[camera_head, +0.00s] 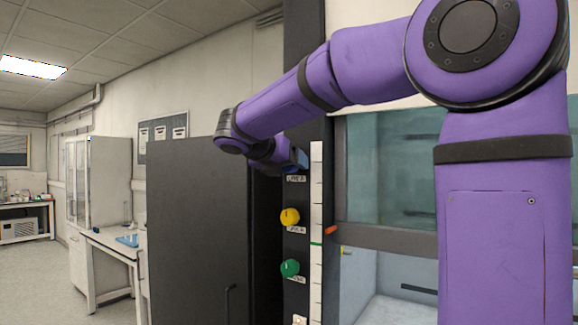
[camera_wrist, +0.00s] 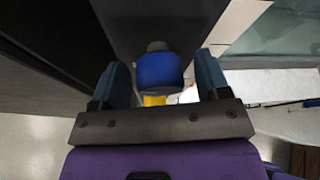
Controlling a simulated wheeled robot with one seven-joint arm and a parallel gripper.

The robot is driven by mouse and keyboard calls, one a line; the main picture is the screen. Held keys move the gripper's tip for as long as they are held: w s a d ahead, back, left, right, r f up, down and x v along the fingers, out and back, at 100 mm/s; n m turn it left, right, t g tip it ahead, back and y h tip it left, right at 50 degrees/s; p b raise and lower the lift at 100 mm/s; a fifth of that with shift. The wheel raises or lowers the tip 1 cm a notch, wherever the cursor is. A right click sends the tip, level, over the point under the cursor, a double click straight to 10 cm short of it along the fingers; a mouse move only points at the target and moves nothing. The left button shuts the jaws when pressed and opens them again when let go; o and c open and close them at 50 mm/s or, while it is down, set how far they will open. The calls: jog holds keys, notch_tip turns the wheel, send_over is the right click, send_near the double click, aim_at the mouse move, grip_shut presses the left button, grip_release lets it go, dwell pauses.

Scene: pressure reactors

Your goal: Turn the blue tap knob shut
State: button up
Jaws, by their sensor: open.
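The blue tap knob (camera_wrist: 158,70) shows in the wrist view, on a short grey stem against a dark panel. My gripper (camera_wrist: 160,85) is open, with one finger on each side of the knob. Gaps show between the fingers and the knob, so I see no grip on it. In the head view my gripper (camera_head: 296,160) is at the top of the dark panel strip, above the yellow knob. There the blue knob is hidden or cannot be told apart from the gripper's own blue fingers.
A yellow knob (camera_head: 290,217) and a green knob (camera_head: 290,268) sit below on the same strip. A white marked scale (camera_head: 316,240) runs beside them. A glass-fronted hood (camera_head: 390,170) stands right, a dark cabinet door (camera_head: 200,230) left. Floor (camera_head: 60,290) is clear at far left.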

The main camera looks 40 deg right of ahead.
jog(key=c, duration=0.9)
jog(key=shift+m+t, duration=0.3)
jog(key=shift+m+t+y, duration=0.3)
jog(key=shift+m+t, duration=0.3)
jog(key=shift+m, duration=0.4)
jog(key=shift+m+t+y, duration=0.3)
jog(key=shift+m+t, duration=0.5)
jog(key=shift+m, duration=0.4)
jog(key=m+t, duration=0.3)
jog(key=m, duration=0.1)
jog(key=shift+m, duration=0.3)
